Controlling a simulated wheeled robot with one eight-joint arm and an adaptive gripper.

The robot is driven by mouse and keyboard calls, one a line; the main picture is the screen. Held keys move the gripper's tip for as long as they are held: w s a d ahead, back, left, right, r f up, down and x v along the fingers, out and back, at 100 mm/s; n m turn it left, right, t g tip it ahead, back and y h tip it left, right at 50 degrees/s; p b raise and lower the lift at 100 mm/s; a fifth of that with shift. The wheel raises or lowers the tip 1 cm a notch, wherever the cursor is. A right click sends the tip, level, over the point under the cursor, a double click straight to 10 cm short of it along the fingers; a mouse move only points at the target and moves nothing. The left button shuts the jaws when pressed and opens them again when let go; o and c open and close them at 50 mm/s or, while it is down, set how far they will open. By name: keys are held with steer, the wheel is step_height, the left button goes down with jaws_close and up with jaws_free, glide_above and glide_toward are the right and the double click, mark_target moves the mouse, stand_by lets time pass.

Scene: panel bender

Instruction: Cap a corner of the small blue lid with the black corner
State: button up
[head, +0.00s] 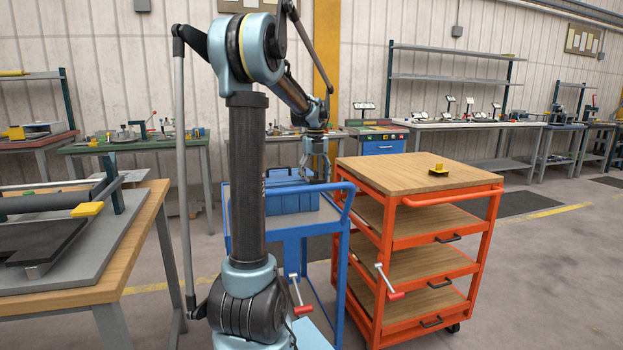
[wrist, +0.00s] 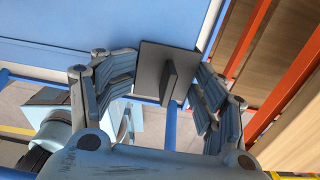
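The small blue lid (wrist: 95,28) fills the upper left of the wrist view. In the head view the blue box-shaped stack (head: 288,200) stands on the blue cart. The black corner (wrist: 150,62), a dark square plate with an upright fin, lies over the lid's lower right corner in the wrist view. How closely it fits there is hidden. My gripper (wrist: 166,78) is open, its two fingers spread on either side of the black corner, clear of the fin. It also shows in the head view (head: 318,178), above the right end of the blue stack.
The blue cart (head: 275,226) stands beside an orange cart (head: 385,184) on the right. A small black and yellow piece (head: 438,170) lies on that cart's wooden top. A workbench (head: 130,245) is close on the left. Open floor lies to the right.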

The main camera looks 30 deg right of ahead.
mark_target(314, 178)
steer(key=o, duration=0.3)
step_height(314, 178, up, 12)
stand_by(0.7)
steer(key=shift+w, duration=0.1)
